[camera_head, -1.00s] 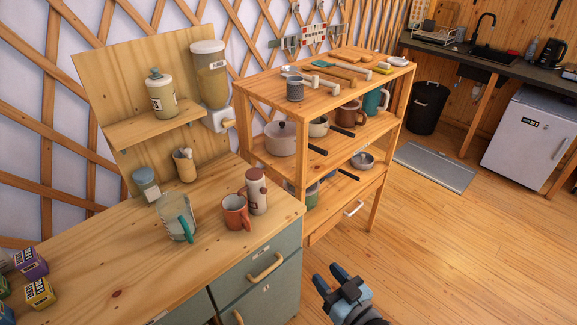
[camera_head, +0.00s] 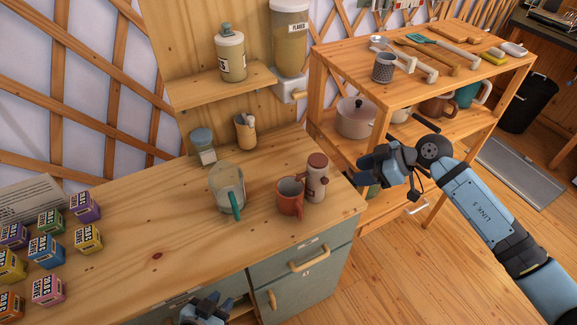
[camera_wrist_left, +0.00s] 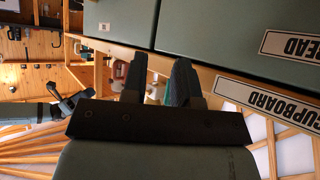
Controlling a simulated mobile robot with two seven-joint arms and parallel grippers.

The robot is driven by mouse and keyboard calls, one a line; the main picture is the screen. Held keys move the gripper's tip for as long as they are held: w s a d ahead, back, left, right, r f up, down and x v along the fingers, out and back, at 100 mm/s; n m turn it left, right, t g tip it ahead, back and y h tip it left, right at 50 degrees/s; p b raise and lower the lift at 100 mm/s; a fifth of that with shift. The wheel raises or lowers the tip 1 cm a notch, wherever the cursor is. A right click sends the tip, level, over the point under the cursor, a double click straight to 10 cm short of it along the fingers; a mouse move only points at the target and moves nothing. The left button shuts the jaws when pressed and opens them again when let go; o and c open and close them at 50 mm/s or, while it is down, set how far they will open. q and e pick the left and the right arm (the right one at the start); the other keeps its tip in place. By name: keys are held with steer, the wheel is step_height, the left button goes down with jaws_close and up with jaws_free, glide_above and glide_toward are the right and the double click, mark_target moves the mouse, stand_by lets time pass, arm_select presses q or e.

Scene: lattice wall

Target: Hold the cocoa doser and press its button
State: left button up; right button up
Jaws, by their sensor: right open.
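A bottle with a brown cap and pale body (camera_head: 316,180), which looks like the cocoa doser, stands upright on the wooden counter, close behind and right of an orange mug (camera_head: 289,197). Its button cannot be made out. My right gripper (camera_head: 366,170) is open and empty, right of the bottle and apart from it, in front of the shelf unit. My left gripper (camera_head: 203,309) is at the bottom edge, low in front of the counter. In the left wrist view its two fingers (camera_wrist_left: 158,88) are apart with nothing between them, near the cupboard fronts.
Several colored boxes (camera_head: 47,251) are at the left. A shelf unit (camera_head: 318,95) stands at the right.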

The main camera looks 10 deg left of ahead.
arm_select(q)
steer(key=w+d+r+m+t+h, duration=0.1)
steer(key=w+d+r+m+h, duration=0.3)
steer(key=w+r+m, duration=0.6)
steer(key=w+d+r+m+t+h, duration=0.3)
steer(key=r+m+h, duration=0.45)
steer(key=m, duration=0.65)
steer(key=w+r+m+g, duration=0.2)
steer(key=w+m+g, duration=0.35)
steer(key=m, duration=0.65)
steer(key=m+g+y, duration=0.3)
steer(key=m, duration=0.4)
glide_toward(310, 182)
steer(key=w+d, duration=0.3)
steer(key=shift+d+f, duration=0.35)
steer(key=shift+d, duration=0.05)
jaws_close()
